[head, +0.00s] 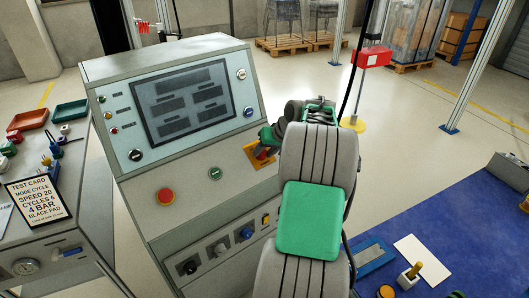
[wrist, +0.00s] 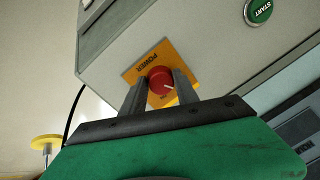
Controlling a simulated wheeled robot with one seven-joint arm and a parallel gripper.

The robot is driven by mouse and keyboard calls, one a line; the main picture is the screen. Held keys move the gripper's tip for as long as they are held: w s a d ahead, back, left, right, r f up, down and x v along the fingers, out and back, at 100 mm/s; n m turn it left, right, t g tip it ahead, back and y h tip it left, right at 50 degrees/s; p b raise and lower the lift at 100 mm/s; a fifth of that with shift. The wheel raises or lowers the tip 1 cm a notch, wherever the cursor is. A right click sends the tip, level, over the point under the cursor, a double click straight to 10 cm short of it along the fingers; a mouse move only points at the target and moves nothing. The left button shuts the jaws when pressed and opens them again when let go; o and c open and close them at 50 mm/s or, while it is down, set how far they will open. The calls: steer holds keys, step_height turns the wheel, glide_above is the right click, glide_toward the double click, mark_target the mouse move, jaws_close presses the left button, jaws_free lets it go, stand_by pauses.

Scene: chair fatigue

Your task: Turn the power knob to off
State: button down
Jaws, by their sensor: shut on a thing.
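The power knob (wrist: 160,80) is red with a white pointer mark and sits on a yellow plate (wrist: 138,68) labelled POWER. In the wrist view my gripper (wrist: 160,88) has one dark finger on each side of the knob, shut on it. The white mark points toward the right finger. In the head view the yellow plate (head: 254,156) is on the right part of the console front, and my gripper (head: 265,150) is at the knob there. My arm hides part of the plate. I cannot read the knob's position labels.
The grey console (head: 205,150) carries a display (head: 182,103), a red mushroom button (head: 166,196), a green START button (wrist: 258,11) and several lower knobs. A side bench (head: 50,240) with a test card (head: 38,200) stands left. A blue mat (head: 480,240) lies right.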

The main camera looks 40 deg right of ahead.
steer(key=c, duration=0.9)
jaws_free()
steer(key=v, duration=0.7)
steer(key=shift+s+d+r, duration=0.1)
steer(key=shift+s+r, duration=0.15)
steer(key=shift+r, duration=0.05)
